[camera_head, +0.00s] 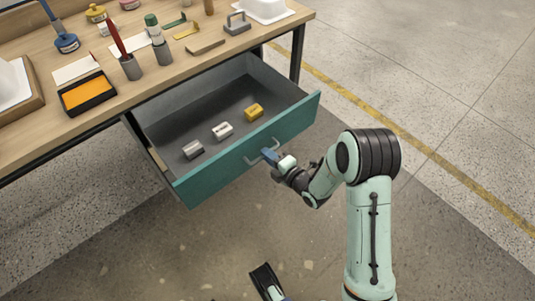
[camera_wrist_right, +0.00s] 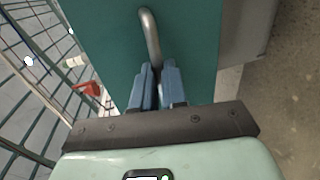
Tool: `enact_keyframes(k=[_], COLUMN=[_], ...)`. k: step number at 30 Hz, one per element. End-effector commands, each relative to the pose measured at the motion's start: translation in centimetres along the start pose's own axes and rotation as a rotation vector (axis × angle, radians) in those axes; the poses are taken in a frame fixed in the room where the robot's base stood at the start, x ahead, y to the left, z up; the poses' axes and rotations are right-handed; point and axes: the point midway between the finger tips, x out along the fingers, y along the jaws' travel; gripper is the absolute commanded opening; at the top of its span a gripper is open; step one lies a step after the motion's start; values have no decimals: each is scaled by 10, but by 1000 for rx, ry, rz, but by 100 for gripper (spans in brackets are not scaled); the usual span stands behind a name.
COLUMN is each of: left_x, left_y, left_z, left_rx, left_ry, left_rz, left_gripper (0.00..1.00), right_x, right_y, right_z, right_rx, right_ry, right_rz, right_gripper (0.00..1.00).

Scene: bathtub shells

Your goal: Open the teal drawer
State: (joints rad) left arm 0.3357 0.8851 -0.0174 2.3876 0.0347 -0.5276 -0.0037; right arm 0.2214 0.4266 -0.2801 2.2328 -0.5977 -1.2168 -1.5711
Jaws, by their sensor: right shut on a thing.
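The teal drawer (camera_head: 250,149) under the wooden workbench is pulled out, with its inside showing. Its metal bar handle (camera_head: 253,160) is on the front panel. My right gripper (camera_head: 269,155) is at the handle, shut on it. In the right wrist view the blue fingers of the right gripper (camera_wrist_right: 157,85) close around the handle (camera_wrist_right: 150,35), in front of the teal panel (camera_wrist_right: 195,45). My left gripper (camera_head: 266,280) shows only in part at the bottom edge, low and away from the drawer. Its fingers are too unclear to tell their state.
In the drawer lie a grey block (camera_head: 193,149), a white block (camera_head: 222,130) and a yellow block (camera_head: 253,111). The workbench (camera_head: 180,70) above holds tools, cups and an orange tray (camera_head: 87,94). The floor to the right is open, with a yellow line (camera_head: 400,123).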

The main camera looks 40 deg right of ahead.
Motion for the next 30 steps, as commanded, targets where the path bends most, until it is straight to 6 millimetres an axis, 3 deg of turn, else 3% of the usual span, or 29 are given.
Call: enact_keyframes(k=[6,7,9,20,23,30], left_x=[0,0,0,-1,-5,-17], left_y=[0,0,0,1,4,16], left_z=[0,0,0,-1,-5,-19], left_rx=[0,0,0,1,4,17], left_ry=[1,1,1,4,16,67], left_rz=[0,0,0,2,7,30], left_gripper=[43,43,43,43,43,43], right_x=[0,0,0,-4,-16,-69], right_y=[1,1,1,0,1,1], right_z=[2,2,2,1,1,2], right_rx=[-2,-2,-2,-1,0,0], right_ry=[-4,-4,-4,-2,-3,-6], right_rz=[3,3,2,0,-1,-2], right_gripper=[0,19,38,38,38,38])
